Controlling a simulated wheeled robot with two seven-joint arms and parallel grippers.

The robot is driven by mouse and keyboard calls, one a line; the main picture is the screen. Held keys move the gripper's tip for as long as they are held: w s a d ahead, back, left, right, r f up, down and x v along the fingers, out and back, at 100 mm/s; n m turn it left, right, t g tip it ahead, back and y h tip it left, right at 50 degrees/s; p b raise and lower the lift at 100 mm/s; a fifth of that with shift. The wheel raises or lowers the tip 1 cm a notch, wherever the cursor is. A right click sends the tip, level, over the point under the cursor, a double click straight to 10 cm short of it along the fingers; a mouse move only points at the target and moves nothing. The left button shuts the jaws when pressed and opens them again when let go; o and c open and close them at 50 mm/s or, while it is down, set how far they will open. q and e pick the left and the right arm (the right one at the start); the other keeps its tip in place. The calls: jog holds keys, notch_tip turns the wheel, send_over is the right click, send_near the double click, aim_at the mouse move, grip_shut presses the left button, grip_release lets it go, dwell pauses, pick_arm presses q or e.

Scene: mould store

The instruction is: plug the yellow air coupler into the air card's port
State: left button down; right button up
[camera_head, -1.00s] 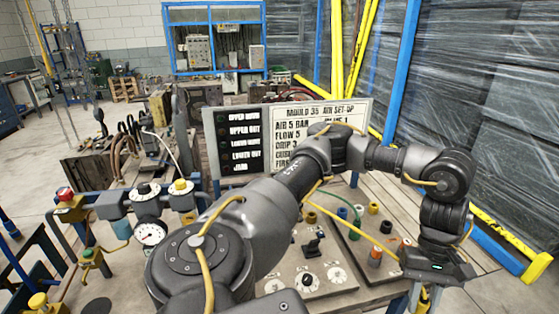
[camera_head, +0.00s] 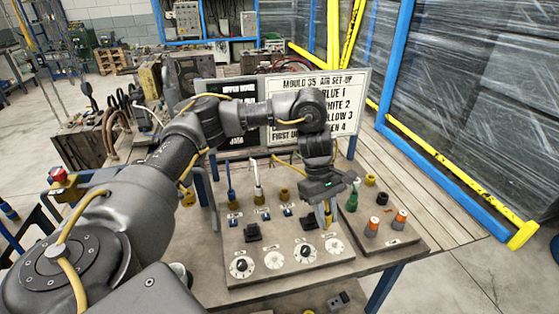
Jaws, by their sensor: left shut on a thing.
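My left gripper (camera_head: 328,206) points down over the front right of the valve panel (camera_head: 290,262). It is shut on a small yellowish piece, apparently the yellow air coupler (camera_head: 327,216), which is mostly hidden by the fingers. The air card (camera_head: 312,104) stands behind; its readable lines include "WHITE 2" and part of a yellow line ending in 3. On the panel's back row, a blue coupler (camera_head: 230,180) and a white coupler (camera_head: 257,180) stand upright. An empty-looking brass port (camera_head: 284,195) is right of them, left of the gripper. My right gripper is not in view.
A green coupler (camera_head: 352,200) and two orange-topped fittings (camera_head: 400,220) stand on the board right of the panel. Bare table planks (camera_head: 440,205) lie at right.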

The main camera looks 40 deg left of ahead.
pick_arm(q)
jog(key=w+a+n+t+p, duration=0.1)
jog(key=w+a+n, duration=0.2)
jog(key=a+n, duration=0.2)
jog(key=w+a+n+t+y+p, duration=0.1)
jog(key=w+a+n+t, duration=0.1)
jog(key=a+n, duration=0.3)
jog(key=w+a+n+t+p, duration=0.1)
jog(key=w+a+n, duration=0.3)
jog(key=a, duration=0.8)
jog(key=shift+w+f+n+t+y, duration=0.25)
jog(key=shift+n+t+y, duration=0.15)
jog(key=shift+n+t, duration=0.1)
jog(key=shift+f+b, duration=2)
jog(key=shift+f, duration=0.8)
jog(key=shift+f+b, duration=0.3)
jog(key=shift+f, duration=0.3)
